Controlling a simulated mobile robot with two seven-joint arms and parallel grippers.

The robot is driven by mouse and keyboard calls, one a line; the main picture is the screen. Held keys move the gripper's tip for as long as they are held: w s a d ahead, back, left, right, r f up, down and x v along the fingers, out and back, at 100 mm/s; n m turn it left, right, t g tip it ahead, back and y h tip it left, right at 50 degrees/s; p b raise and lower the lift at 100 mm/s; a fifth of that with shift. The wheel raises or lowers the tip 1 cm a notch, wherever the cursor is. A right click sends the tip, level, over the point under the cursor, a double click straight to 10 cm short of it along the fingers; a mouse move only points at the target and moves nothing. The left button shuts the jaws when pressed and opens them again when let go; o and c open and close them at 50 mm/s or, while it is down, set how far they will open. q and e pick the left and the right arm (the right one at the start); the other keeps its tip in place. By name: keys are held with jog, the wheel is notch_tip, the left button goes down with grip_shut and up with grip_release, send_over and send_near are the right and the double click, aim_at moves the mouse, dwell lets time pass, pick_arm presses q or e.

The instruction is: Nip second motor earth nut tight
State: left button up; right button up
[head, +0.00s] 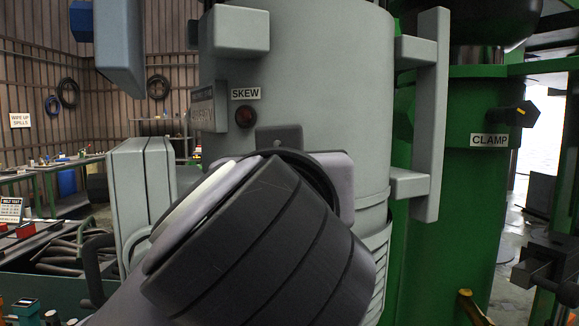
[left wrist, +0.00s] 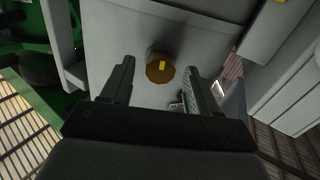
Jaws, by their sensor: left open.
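My left gripper (left wrist: 160,64) is open, with one dark finger on each side of the knob and a visible gap to each. I cannot tell how far the fingertips are from the housing. In the head view the grey motor housing (head: 330,70) stands upright; my dark arm link covers its lower front and hides the gripper and knob. My right gripper is not in view.
A green column (head: 455,220) with a CLAMP knob (head: 515,114) stands right. A bench (head: 45,170) is far left. A small metallic part (left wrist: 178,104) lies near one finger.

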pick_arm(q)
jog(key=c, duration=1)
jog(key=shift+c, duration=0.2)
jog(key=shift+m, duration=0.3)
jog(key=shift+d+f+m+b, duration=0.1)
jog(key=shift+m+b, duration=0.55)
jog(key=shift+m, duration=5.15)
jog(key=shift+f+m+b, duration=0.1)
jog(key=shift+m+b, duration=0.55)
jog(key=shift+m, duration=5.15)
jog(key=o, duration=1)
jog(key=shift+o, duration=0.2)
